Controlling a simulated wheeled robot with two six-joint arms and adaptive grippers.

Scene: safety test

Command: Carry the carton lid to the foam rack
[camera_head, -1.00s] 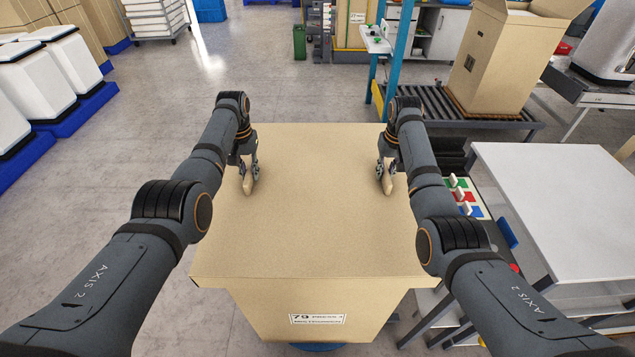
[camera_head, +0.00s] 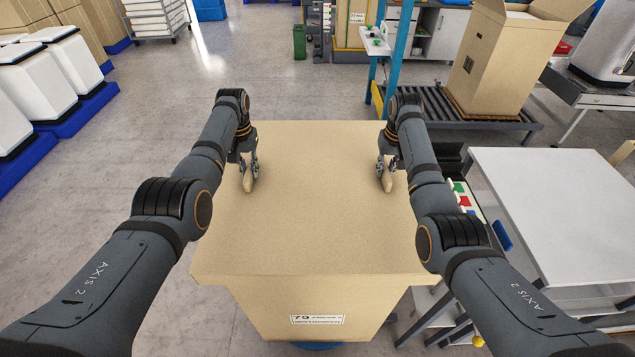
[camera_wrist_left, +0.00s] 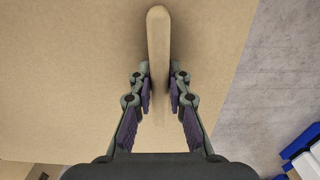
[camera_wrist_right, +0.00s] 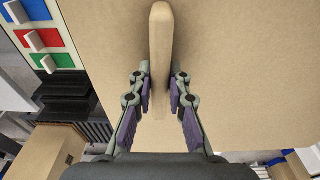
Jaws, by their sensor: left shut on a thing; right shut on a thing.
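The carton lid (camera_head: 315,200) is a wide tan board with a turned-down front edge, on or just above the large tan carton (camera_head: 290,305); I cannot tell if a gap lies between them. Two tan upright grips stand up from its top. My left gripper (camera_head: 249,172) is shut on the left grip (camera_wrist_left: 158,45). My right gripper (camera_head: 387,170) is shut on the right grip (camera_wrist_right: 161,45). The lid looks level. I cannot tell for certain which thing is the foam rack.
A white-topped table (camera_head: 565,215) stands close on the right, with coloured panels (camera_wrist_right: 45,40) between it and the lid. A roller conveyor (camera_head: 455,108) bears an open carton (camera_head: 500,60). White blocks (camera_head: 45,80) on blue bases stand left. Floor is clear at left.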

